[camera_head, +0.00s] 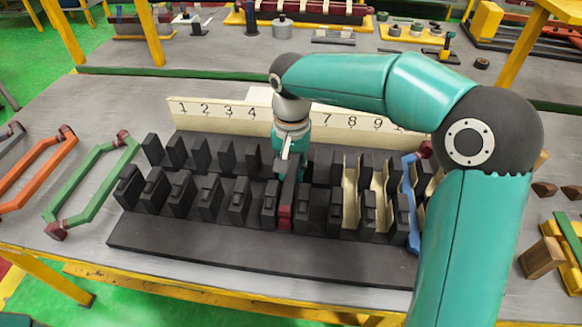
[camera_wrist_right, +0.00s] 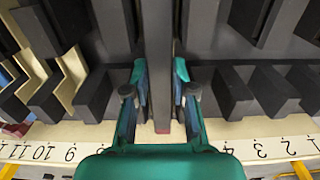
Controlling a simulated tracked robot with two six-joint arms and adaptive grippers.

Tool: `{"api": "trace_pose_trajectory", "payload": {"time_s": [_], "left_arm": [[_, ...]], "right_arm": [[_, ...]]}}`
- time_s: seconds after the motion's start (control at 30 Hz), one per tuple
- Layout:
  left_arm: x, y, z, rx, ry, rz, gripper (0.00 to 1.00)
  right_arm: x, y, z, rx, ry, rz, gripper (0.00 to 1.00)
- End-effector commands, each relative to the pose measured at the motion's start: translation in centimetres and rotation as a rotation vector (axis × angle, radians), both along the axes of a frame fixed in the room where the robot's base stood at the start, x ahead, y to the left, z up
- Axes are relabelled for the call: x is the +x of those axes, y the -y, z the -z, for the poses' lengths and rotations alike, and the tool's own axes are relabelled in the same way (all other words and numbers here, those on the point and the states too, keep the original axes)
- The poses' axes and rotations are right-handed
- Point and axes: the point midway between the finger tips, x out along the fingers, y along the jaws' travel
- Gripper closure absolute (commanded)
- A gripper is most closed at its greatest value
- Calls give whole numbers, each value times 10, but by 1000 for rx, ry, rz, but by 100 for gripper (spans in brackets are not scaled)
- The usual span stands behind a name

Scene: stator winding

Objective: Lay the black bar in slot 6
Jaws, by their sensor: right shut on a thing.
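The dark stator block (camera_head: 200,252) has two rows of black teeth, with a cream number strip (camera_head: 215,112) behind it. The black bar (camera_head: 288,195) has a dark red end facing front and runs front to back between teeth near the middle. My right gripper (camera_head: 290,165) is shut on it from above; in the wrist view its fingers (camera_wrist_right: 161,75) flank the bar (camera_wrist_right: 158,50). The arm hides the numbers between 4 and 7, so I cannot read the bar's slot number. How deep the bar sits is unclear. My left gripper is out of view.
Cream liners (camera_head: 350,195) and a blue coil (camera_head: 411,200) occupy slots to the right. A green coil frame (camera_head: 92,185) and an orange one (camera_head: 35,170) lie at left. Wooden blocks (camera_head: 541,258) stand at right. My right arm crosses over the block's right side.

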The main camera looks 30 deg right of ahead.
Motion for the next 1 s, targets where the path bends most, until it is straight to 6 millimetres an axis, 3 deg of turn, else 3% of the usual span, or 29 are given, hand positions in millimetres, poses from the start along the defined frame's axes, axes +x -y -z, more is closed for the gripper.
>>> {"api": "trace_pose_trajectory", "payload": {"time_s": [1.0], "left_arm": [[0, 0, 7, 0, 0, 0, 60]], "right_arm": [[0, -1, 9, 0, 0, -1, 100]]}}
